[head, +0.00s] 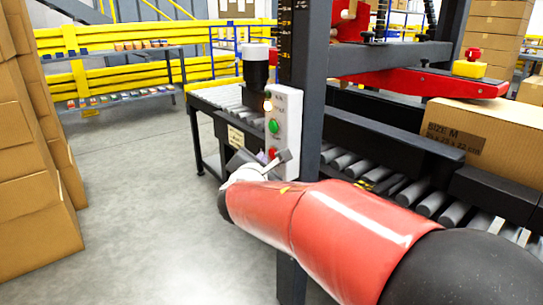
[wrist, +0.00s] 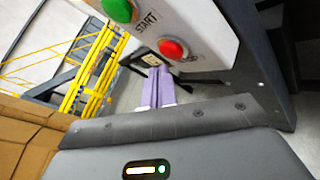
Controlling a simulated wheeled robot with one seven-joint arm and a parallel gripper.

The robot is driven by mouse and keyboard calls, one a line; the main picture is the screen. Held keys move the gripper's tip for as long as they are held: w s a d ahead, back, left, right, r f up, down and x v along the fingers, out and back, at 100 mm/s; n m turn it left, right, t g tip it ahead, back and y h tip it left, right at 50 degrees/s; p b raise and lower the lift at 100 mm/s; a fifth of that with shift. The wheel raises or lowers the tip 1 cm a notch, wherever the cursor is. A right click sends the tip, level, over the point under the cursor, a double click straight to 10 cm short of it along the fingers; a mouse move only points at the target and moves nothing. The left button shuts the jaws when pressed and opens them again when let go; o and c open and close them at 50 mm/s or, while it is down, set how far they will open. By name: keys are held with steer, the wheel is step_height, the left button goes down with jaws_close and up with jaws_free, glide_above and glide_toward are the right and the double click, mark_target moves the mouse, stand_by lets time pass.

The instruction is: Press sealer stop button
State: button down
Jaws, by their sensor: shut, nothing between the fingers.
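The stop button is a red button (wrist: 173,49) low on a white control box (head: 288,118), below a green START button (wrist: 118,10). In the head view the red button (head: 273,153) shows partly behind my gripper (head: 264,157). In the wrist view the shut, empty fingers (wrist: 158,72) end just beside and below the red button, with a small gap in the picture. I cannot tell the depth between fingertips and button. The label by the red button is partly hidden.
The control box hangs on a dark post (head: 305,70). A roller conveyor (head: 350,168) carries a size M carton (head: 490,135) at right. A yellow box with a red knob (head: 470,65) sits on the red sealer arm. Stacked cartons (head: 30,170) stand left; the floor between is clear.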

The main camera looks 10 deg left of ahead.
steer(key=s+a, duration=0.4)
steer(key=shift+s, duration=0.3)
stand_by(0.3)
stand_by(0.4)
steer(key=s+d+m+g+h+p, duration=0.3)
steer(key=d+m, duration=0.5)
steer(key=d, duration=0.7)
steer(key=s+d+m+g+h, duration=0.35)
steer(key=d+m, duration=0.45)
steer(key=d, duration=0.7)
steer(key=s+d+f+m+g+y+p, duration=0.1)
steer(key=s+d+f+m+g+y, duration=0.1)
steer(key=s+m, duration=0.4)
steer(key=s+d+f+m+g+y+p, duration=0.1)
steer(key=s+d+f+m+g+y, duration=0.1)
steer(key=s+m, duration=0.5)
steer(key=s+d+f+y, duration=0.1)
steer(key=s, duration=0.4)
steer(key=shift+s+d+m+p, duration=0.25)
steer(key=shift+s+m+p, duration=0.05)
steer(key=shift+p, duration=0.1)
